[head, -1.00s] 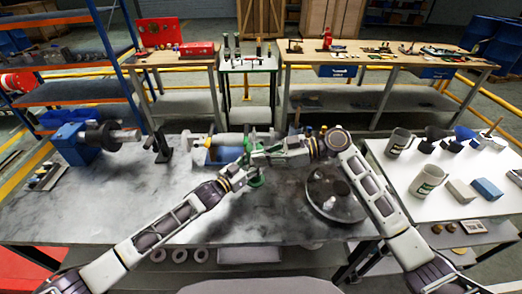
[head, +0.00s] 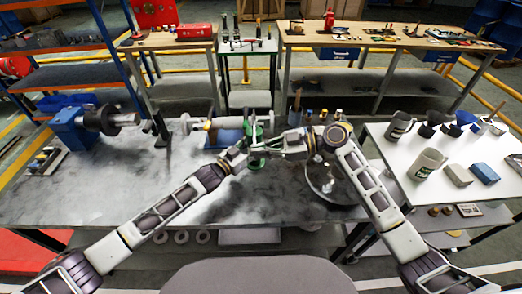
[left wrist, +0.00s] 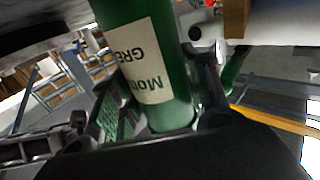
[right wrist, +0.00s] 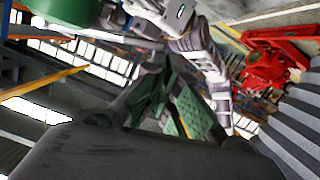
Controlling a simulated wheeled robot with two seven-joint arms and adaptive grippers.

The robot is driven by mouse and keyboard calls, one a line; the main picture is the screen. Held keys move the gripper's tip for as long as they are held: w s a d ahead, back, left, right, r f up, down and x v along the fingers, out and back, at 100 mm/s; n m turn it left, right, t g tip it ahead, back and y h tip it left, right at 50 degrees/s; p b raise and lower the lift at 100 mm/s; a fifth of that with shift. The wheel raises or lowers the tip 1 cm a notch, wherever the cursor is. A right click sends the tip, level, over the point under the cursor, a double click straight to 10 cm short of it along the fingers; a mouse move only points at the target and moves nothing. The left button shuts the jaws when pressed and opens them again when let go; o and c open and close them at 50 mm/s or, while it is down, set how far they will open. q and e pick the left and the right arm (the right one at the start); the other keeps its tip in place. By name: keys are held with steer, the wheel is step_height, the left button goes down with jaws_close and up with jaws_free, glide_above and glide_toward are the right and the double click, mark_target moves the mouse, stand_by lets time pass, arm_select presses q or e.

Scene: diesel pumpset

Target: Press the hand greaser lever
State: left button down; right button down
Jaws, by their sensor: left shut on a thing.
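The hand greaser is a green cylinder (left wrist: 150,65) with a white label, large in the left wrist view. In the head view only small green parts (head: 256,163) of it show between my grippers, over the grey bench. My left gripper (head: 242,152) is shut around the greaser body. My right gripper (head: 266,150) is close beside it on the right. In the right wrist view the right fingers (right wrist: 168,85) are close together at the tips, and a green rounded part (right wrist: 75,10) shows at top left. The lever is not clearly visible; whether the right fingers touch it is hidden.
The grey bench (head: 100,203) carries a blue motor (head: 75,130) at left and a shaft assembly (head: 205,122) behind the grippers. A round dark plate (head: 330,183) lies at right, beneath my right arm. A white table (head: 415,150) with mugs and blocks stands at right.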

steer(key=shift+f, duration=0.15)
steer(key=s+d+r, duration=0.1)
steer(key=d+r, duration=0.5)
steer(key=d, duration=0.3)
steer(key=shift+s+d+r, duration=0.25)
steer(key=shift+s+d, duration=0.1)
steer(key=shift+d, duration=0.05)
stand_by(0.9)
steer(key=w+a+r+n+y, duration=0.1)
steer(key=w+r, duration=0.4)
steer(key=r, duration=0.4)
steer(key=w+a+r+n, duration=0.1)
steer(key=w+r, duration=0.3)
steer(key=r, duration=0.5)
step_height(320, 180, down, 9)
steer(key=w+d+m+g, duration=0.1)
steer(key=d+m+g, duration=0.1)
steer(key=m, duration=0.7)
steer(key=shift+w+d+g+h, duration=0.3)
steer(key=shift+d+g+h, duration=0.1)
steer(key=shift+d, duration=0.05)
